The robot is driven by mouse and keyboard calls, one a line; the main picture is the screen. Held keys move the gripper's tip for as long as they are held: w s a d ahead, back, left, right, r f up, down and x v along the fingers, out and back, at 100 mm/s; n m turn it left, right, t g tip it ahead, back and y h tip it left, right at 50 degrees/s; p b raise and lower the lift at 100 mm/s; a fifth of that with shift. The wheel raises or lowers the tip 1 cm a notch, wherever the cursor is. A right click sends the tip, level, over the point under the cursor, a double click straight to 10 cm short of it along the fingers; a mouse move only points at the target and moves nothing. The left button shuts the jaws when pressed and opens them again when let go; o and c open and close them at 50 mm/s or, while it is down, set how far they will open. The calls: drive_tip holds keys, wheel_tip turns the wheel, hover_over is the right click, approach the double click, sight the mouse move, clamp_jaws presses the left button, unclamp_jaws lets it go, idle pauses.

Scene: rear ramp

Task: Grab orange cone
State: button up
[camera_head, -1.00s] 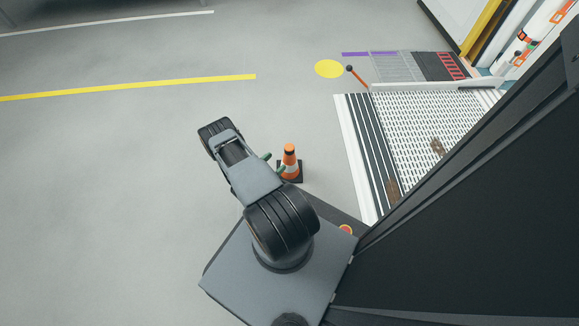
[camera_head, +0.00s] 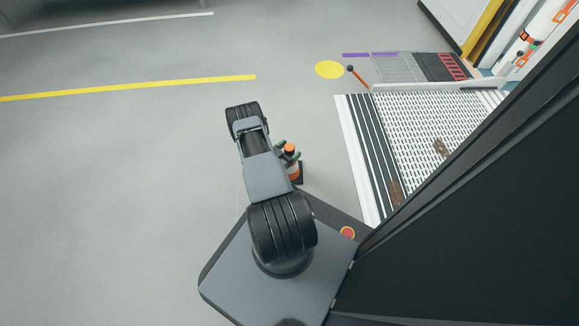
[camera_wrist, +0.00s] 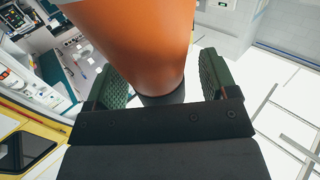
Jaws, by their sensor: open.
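The orange cone (camera_head: 290,150) stands on the grey floor just ahead of my base, partly hidden behind my arm in the head view. Its dark base shows at the right of the arm. In the wrist view the cone (camera_wrist: 140,40) is large and close, with its dark tip low between the fingers. My gripper (camera_wrist: 155,80) is open, with one green finger pad on each side of the cone. A gap shows at the right finger; contact at the left cannot be told. In the head view the green fingers (camera_head: 281,148) are at the cone's upper part.
A white-edged ramp with a perforated surface (camera_head: 430,130) lies to the right of the cone. A yellow disc (camera_head: 329,69) and an orange stick with a dark knob (camera_head: 358,77) are beyond. The floor at left is clear.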

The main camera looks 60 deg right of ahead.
drive_tip(key=shift+c, duration=0.3)
drive_tip(key=shift+w, duration=0.1)
clamp_jaws()
